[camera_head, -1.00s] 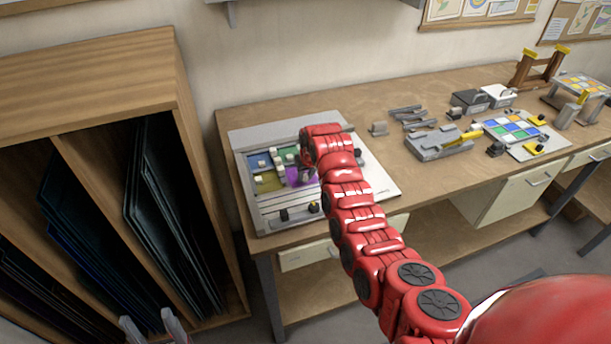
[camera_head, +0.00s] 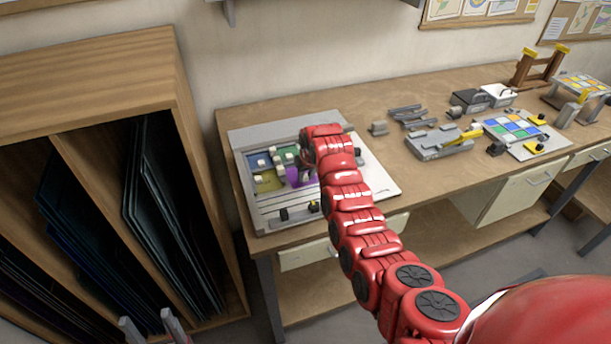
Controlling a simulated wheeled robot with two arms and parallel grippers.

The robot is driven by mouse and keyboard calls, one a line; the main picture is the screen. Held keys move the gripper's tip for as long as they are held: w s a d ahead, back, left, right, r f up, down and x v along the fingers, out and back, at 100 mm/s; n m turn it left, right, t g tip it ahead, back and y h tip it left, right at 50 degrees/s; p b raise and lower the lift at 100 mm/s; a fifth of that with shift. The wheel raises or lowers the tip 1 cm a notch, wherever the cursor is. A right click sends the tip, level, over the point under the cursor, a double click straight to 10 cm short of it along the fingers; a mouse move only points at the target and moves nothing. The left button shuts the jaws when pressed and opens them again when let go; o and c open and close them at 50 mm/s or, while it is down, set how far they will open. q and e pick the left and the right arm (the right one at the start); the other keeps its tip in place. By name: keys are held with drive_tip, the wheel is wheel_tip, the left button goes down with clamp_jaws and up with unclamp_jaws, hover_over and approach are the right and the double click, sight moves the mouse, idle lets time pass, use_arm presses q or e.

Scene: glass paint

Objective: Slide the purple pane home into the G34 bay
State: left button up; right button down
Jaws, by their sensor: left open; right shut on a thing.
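The purple pane (camera_head: 294,177) shows in part among other coloured panes on the grey framed board (camera_head: 262,207) at the bench's left end. My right arm reaches over the board from the lower right, and its wrist hides much of the board's right side. My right gripper (camera_head: 303,174) is shut at the purple pane; its fingertips are mostly hidden by the wrist. I cannot make out the G34 label or how the pane sits in its bay. My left gripper (camera_head: 153,328) is open and empty at the bottom edge, away from the bench.
A wooden rack (camera_head: 95,75) with dark glass sheets stands left of the bench. Grey tools (camera_head: 438,143) and a board of coloured tiles (camera_head: 513,130) lie to the right. The bench (camera_head: 420,180) front is clear right of the framed board.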

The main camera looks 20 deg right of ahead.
sight(295, 177)
drive_tip(key=shift+w+a+b, duration=0.8)
drive_tip(key=shift+a+b, duration=0.1)
drive_tip(key=shift+b, duration=0.1)
idle(0.9)
drive_tip(key=shift+w+a+r+b, duration=0.1)
drive_tip(key=shift+a+b, duration=0.15)
drive_tip(key=shift+b, duration=0.2)
idle(0.9)
drive_tip(key=c, duration=1)
unclamp_jaws()
drive_tip(key=shift+c, duration=0.2)
drive_tip(key=o, duration=0.4)
drive_tip(key=shift+d+r, duration=0.1)
drive_tip(key=shift+r, duration=3.3)
